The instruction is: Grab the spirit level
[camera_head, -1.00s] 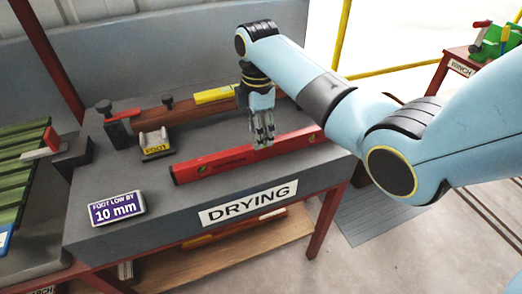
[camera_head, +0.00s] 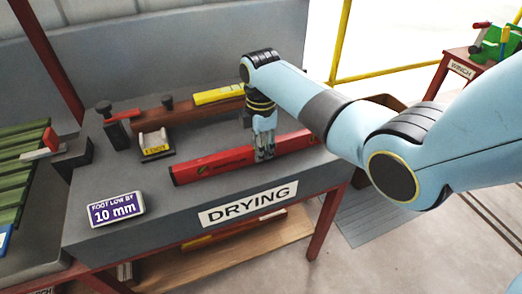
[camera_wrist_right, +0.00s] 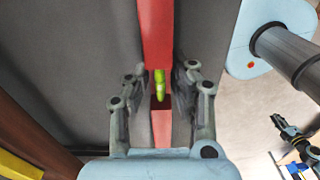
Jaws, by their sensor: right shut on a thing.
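The spirit level (camera_head: 213,165) is a long red bar lying along the front part of the grey bench top in the head view. My right gripper (camera_head: 264,155) reaches down onto it right of its middle, with its fingers shut on it. In the right wrist view, the red level (camera_wrist_right: 157,35) runs up between the two fingers of the right gripper (camera_wrist_right: 159,88), one on each side. A yellow-green vial shows between them. The level's far right part is partly hidden by my arm.
Behind the level lies a wooden beam (camera_head: 185,109) with a yellow level (camera_head: 218,95) at its right. A small block with a yellow label (camera_head: 155,145) and a blue "10 mm" sign (camera_head: 116,208) stand left. Green slats (camera_head: 22,165) are at far left.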

